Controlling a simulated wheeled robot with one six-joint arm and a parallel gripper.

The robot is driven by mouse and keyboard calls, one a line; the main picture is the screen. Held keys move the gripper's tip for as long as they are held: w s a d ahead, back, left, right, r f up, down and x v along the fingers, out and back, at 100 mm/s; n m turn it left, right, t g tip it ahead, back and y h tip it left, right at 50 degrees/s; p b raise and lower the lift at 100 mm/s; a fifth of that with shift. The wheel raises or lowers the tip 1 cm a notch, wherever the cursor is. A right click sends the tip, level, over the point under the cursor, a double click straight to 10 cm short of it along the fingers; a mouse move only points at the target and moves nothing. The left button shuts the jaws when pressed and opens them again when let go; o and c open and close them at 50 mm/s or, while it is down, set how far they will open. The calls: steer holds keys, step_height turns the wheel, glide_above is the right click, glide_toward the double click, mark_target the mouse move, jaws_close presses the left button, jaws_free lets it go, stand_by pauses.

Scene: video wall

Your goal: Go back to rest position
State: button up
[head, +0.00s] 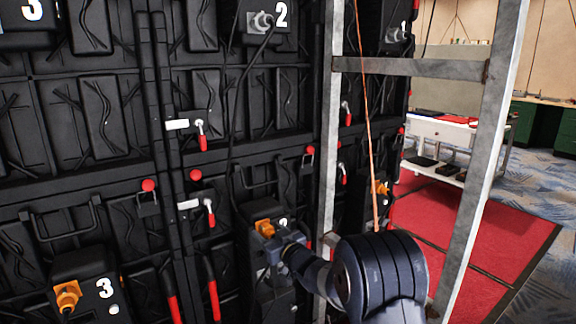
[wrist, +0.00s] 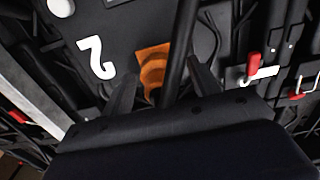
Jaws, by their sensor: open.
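My gripper (wrist: 160,72) is open, with its two dark fingers apart in the wrist view. An orange connector (wrist: 153,70) on the black box (wrist: 110,22) marked 2 shows between and beyond the fingers. A black cable (wrist: 182,40) runs between the fingers too; I cannot tell whether either finger touches it. In the head view my gripper (head: 272,248) is at the lower middle, close in front of the same box with its orange connector (head: 265,228). My forearm hides part of the area to its right.
The black video wall (head: 120,120) fills the left, with red-handled latches (head: 201,136) and another orange connector (head: 68,296). A grey metal frame (head: 480,160) stands at right, close to my arm. Beyond it are a red carpet (head: 430,225) and a white cart (head: 440,130).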

steer(key=m+p, duration=0.3)
steer(key=shift+r+m, duration=0.15)
steer(key=shift+m, duration=0.15)
steer(key=v, duration=1.1)
steer(key=shift+w+d+f, duration=0.1)
steer(key=shift+f, duration=0.15)
